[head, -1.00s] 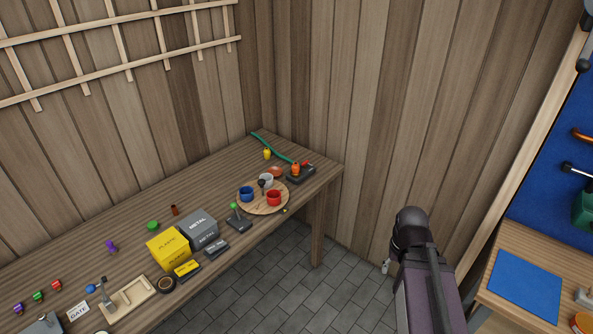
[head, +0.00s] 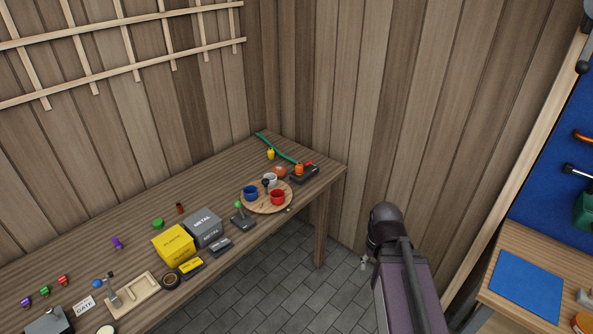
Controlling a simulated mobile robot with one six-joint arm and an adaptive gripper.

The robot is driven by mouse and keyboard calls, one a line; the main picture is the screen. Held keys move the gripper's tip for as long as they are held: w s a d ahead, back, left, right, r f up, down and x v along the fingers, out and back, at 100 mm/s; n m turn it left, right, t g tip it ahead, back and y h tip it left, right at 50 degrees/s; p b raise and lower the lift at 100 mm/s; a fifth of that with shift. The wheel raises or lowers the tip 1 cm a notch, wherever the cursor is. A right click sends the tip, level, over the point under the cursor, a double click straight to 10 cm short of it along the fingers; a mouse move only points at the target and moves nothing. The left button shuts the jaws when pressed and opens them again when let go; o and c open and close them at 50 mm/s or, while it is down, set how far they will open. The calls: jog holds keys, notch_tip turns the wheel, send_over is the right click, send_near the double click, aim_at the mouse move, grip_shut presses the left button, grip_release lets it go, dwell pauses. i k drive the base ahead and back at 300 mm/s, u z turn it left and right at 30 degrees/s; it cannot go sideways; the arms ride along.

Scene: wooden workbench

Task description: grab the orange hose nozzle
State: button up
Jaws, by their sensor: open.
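The orange hose nozzle (head: 299,169) is small in the head view, near the far right end of the long workbench (head: 222,172). It is at a dark block (head: 305,175) with a red part on top; whether it sits on the block or in front of it I cannot tell. A green hose (head: 277,149) runs from the back of the bench toward it. My gripper (head: 363,262) shows only as a small pale tip beside my dark arm, over the floor right of the bench. It is open, well apart from the nozzle, and mostly hidden by the arm.
A yellow nozzle-like piece (head: 270,154) lies by the hose. A round wooden tray (head: 262,208) with blue, white and red cups stands in front. Yellow (head: 174,244) and grey (head: 203,227) boxes stand farther left. A wooden wall rises behind the bench; a second bench (head: 520,246) is at right.

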aim_at(299, 168)
jog(key=z, duration=0.05)
jog(key=i, duration=1)
jog(key=u, duration=0.05)
